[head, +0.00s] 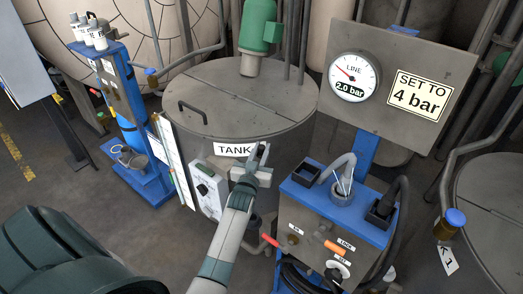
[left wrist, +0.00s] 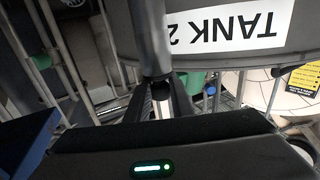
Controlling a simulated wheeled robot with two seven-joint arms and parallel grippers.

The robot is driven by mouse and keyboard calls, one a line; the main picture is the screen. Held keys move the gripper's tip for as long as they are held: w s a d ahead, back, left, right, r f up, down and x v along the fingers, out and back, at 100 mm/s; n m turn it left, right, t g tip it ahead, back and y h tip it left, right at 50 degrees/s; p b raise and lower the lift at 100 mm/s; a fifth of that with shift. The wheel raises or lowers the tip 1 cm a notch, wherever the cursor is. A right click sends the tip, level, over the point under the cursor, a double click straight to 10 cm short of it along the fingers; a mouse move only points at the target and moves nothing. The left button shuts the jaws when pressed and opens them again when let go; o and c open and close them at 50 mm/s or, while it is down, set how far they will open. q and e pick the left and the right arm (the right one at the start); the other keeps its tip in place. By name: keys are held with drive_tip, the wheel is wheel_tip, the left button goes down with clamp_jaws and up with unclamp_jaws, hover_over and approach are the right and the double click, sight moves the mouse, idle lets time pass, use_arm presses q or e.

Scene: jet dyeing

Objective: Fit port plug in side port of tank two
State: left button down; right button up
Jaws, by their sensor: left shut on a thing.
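Tank two (head: 218,88) is a grey lidded tank in the middle of the head view, with a white TANK label on its front. The label reads TANK 2 upside down in the left wrist view (left wrist: 235,28). My left gripper (head: 258,163) is in front of the label, by the tank's upper wall. In the left wrist view its fingers (left wrist: 160,98) are shut on a dark grey cylindrical piece, seemingly the port plug (left wrist: 149,38). The side port cannot be made out; my left arm hides part of the tank's front. My right gripper is out of view.
A control box (head: 206,188) and sight gauge are on the tank's front left. A blue-topped unit (head: 335,207) with hoses and orange-handled valves stands close to the right. A gauge panel (head: 408,75) rises behind it. A blue stand (head: 127,110) is at left, with open floor before it.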

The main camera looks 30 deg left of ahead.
use_arm(q)
drive_tip(key=c, duration=1.5)
unclamp_jaws()
drive_tip(key=shift+o, duration=0.2)
drive_tip(key=shift+s, duration=0.1)
drive_tip(key=shift+s+d+f, duration=0.1)
drive_tip(key=shift+s+d, duration=0.1)
drive_tip(key=shift+s, duration=0.35)
drive_tip(key=b+v, duration=0.4)
drive_tip(key=v, duration=1.2)
drive_tip(key=shift+b, duration=0.4)
